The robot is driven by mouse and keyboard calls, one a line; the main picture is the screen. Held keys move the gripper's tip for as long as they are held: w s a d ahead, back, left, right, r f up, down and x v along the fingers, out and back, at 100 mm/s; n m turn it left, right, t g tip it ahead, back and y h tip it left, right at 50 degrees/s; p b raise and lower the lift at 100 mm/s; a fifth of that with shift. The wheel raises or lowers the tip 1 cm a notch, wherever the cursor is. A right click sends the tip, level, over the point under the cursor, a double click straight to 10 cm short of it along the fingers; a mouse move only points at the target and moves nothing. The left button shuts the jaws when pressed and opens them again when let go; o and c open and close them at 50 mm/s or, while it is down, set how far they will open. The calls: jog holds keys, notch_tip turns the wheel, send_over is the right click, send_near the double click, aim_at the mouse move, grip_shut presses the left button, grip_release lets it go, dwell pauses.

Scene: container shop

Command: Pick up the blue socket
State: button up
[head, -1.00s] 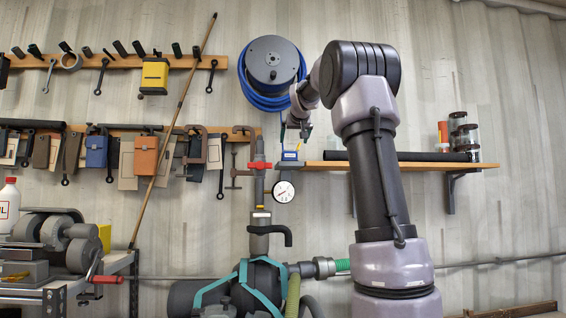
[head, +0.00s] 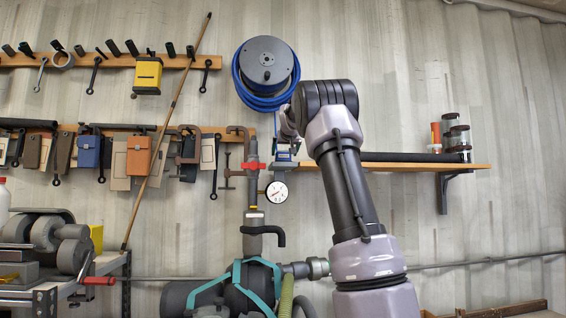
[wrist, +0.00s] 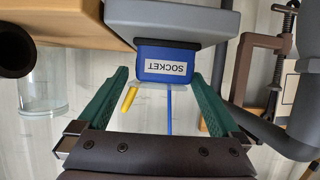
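The blue socket (wrist: 166,66) is a small blue block with a white "SOCKET" label, against a grey plate in the wrist view, whose picture looks upside down. In the head view the blue socket (head: 283,156) shows small at the left end of the wall shelf. My gripper (wrist: 164,80) has two green fingers, spread wide and empty. Their tips are on either side of the socket's near part, with gaps visible; I cannot tell how deep they reach. In the head view the fingers are too small to make out.
The wooden shelf (head: 400,166) carries a black tube (head: 400,156) and several jars (head: 458,138). A pressure gauge (head: 277,192) and a pipe with a red valve (head: 252,165) stand close by, left and below. A blue hose reel (head: 268,65) hangs above. A clamp (wrist: 262,50) shows at right.

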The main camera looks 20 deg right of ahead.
jog(key=c, duration=1.5)
jog(key=shift+r, duration=0.2)
grip_shut()
